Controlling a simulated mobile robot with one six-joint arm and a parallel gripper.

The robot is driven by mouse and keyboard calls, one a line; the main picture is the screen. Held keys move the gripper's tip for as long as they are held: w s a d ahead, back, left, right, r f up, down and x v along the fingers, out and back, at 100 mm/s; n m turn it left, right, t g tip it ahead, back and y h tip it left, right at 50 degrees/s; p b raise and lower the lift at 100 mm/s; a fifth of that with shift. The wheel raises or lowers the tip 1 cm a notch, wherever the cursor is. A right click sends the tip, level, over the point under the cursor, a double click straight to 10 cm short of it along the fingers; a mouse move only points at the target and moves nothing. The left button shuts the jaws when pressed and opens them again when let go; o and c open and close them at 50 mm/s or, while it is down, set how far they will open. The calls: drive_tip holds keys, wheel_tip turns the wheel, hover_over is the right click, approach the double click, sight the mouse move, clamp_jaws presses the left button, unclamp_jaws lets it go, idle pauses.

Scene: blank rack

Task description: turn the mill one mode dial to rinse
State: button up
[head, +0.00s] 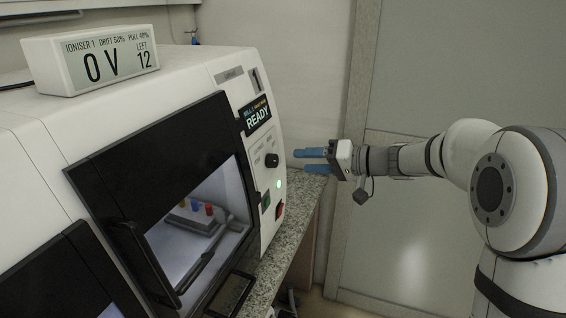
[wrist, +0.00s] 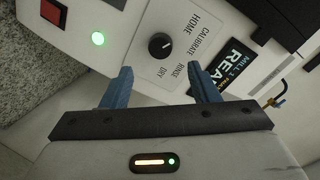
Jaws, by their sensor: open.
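The mode dial (wrist: 160,46) is a round black knob on the mill's white front panel, with HOME, CALIBRATE, RINSE and DRY printed along one side. A small pale mark shows on the right part of its face, roughly towards CALIBRATE, but it is too small to be sure. In the head view the dial (head: 271,160) sits below the READY screen. My gripper (head: 300,161) is open and empty, its two blue fingers pointing at the panel from the right, apart from the dial. In the wrist view my gripper (wrist: 160,68) has the dial just beyond and between its fingertips.
The mill's READY screen (head: 257,116), lit green light (head: 279,184) and red switch (head: 280,210) are near the dial. The mill's dark-framed door (head: 150,145) is to the left. An ioniser box (head: 95,58) stands on top. Open floor lies right of the speckled counter (head: 290,225).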

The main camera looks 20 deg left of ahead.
sight(276, 161)
drive_tip(key=p+x, duration=0.1)
drive_tip(key=x, duration=0.6)
drive_tip(key=shift+w+a, duration=0.1)
drive_tip(key=shift+a, duration=0.2)
drive_tip(key=shift+c, duration=0.4)
drive_tip(key=c, duration=0.9)
